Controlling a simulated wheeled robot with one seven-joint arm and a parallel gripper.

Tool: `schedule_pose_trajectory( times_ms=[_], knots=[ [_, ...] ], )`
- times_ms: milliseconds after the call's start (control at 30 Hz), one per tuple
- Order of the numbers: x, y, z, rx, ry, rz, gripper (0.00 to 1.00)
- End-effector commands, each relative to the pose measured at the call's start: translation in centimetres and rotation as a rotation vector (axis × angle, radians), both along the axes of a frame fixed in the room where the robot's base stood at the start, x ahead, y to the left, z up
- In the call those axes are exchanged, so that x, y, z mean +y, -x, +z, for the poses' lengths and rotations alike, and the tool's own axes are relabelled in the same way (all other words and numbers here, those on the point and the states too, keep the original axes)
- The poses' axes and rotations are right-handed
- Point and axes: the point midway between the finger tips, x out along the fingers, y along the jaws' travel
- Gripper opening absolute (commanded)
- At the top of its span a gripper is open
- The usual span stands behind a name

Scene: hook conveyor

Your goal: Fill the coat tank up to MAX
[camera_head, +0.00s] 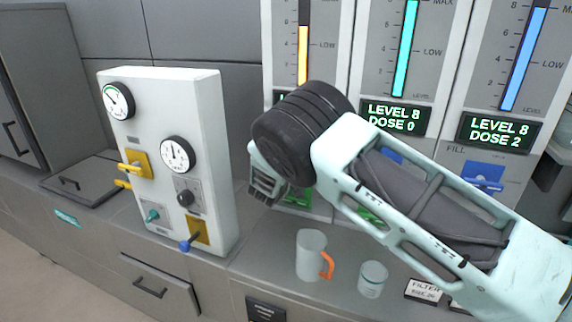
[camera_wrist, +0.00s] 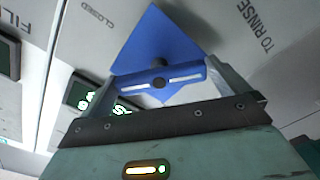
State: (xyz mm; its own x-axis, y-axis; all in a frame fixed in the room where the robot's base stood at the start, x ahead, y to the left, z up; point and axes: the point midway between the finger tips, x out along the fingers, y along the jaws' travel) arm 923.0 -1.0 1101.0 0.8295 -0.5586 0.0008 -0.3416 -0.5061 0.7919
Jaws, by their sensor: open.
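Three tank gauges stand at the back: a yellow column (camera_head: 303,55), a teal column (camera_head: 405,50) and a blue column (camera_head: 525,58). Displays under the teal and blue ones read LEVEL 8 DOSE 0 (camera_head: 393,117) and LEVEL 8 DOSE 2 (camera_head: 498,132). The yellow one's display is mostly hidden by my arm. I cannot read which tank is coat. My gripper (camera_head: 262,180) is open in front of the yellow tank's panel. In the wrist view a blue handle (camera_wrist: 160,80) on a blue diamond plate (camera_wrist: 158,40) lies between its fingers; contact is unclear.
A white box with dials (camera_head: 170,160) and levers stands at left. A grey mug with an orange handle (camera_head: 311,255), a small jar (camera_head: 373,279) and a FILTER card (camera_head: 424,289) are on the counter below my arm. Green handles (camera_head: 298,198) sit low on the panels.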

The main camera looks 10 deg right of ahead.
Motion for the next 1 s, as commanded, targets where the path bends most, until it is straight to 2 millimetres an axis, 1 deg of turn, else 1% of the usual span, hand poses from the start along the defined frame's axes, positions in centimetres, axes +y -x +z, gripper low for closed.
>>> schedule_pose_trajectory(
  times_ms=[167,400,600,800,1000],
  knots=[
    [1.9,2.6,-0.3,0.001,-0.003,0.003,1.0],
    [5.1,7.4,-0.4,0.0,-0.003,0.004,1.0],
    [7.5,11.0,-0.3,0.001,-0.002,0.004,1.0],
    [9.0,13.2,-0.2,0.001,-0.002,0.003,1.0],
    [9.4,13.9,0.0,0.0,-0.001,0.001,1.0]
  ],
)
